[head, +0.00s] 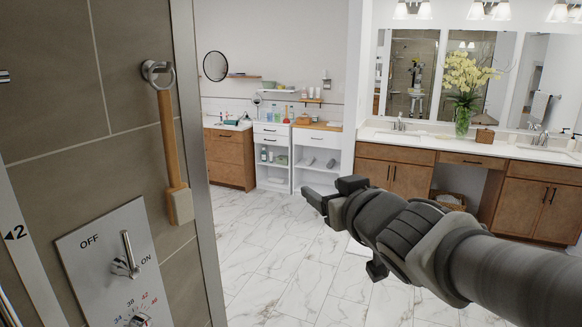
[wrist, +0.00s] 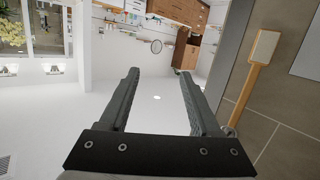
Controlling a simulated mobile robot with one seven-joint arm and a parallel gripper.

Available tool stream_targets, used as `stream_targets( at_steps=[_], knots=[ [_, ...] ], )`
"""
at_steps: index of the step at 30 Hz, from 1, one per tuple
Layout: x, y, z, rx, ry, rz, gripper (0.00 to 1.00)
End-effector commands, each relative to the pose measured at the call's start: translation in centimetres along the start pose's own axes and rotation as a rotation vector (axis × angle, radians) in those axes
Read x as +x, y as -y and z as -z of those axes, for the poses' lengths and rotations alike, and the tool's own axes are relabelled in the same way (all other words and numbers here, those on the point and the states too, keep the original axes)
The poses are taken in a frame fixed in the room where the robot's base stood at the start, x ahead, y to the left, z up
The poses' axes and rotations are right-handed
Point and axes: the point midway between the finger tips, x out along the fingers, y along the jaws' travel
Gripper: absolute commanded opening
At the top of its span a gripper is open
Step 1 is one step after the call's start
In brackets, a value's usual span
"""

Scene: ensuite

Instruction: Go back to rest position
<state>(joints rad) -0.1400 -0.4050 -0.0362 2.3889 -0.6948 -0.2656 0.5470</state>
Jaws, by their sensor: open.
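My gripper (head: 330,194) is held out in mid-air in the middle of the head view, with my arm coming in from the lower right. In the wrist view, my gripper (wrist: 158,82) shows two dark fingers spread apart with nothing between them. The wrist picture is upside down, with the ceiling below and the cabinets above. The gripper touches nothing that I can see.
A tiled shower wall (head: 120,60) stands close on the left, with a hanging wooden-handled brush (head: 172,150) and a shower control panel (head: 118,262). A vanity (head: 450,165) with a flower vase (head: 463,118) is at right. The marble floor (head: 270,255) ahead is clear.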

Motion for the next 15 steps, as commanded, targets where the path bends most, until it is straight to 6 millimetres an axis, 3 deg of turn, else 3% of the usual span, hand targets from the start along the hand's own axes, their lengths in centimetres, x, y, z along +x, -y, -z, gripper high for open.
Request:
stream_targets(
  at_steps=[3,7,11,15],
  knots=[
    [-2.5,-3.4,-2.8,0.028,0.135,-0.148,0.64],
    [-6.0,-5.4,-6.6,0.073,0.313,-0.256,0.64],
    [-10.0,-5.5,-10.6,0.130,0.505,-0.300,0.64],
    [-14.0,-3.9,-14.3,0.188,0.692,-0.281,0.64]
  ],
)
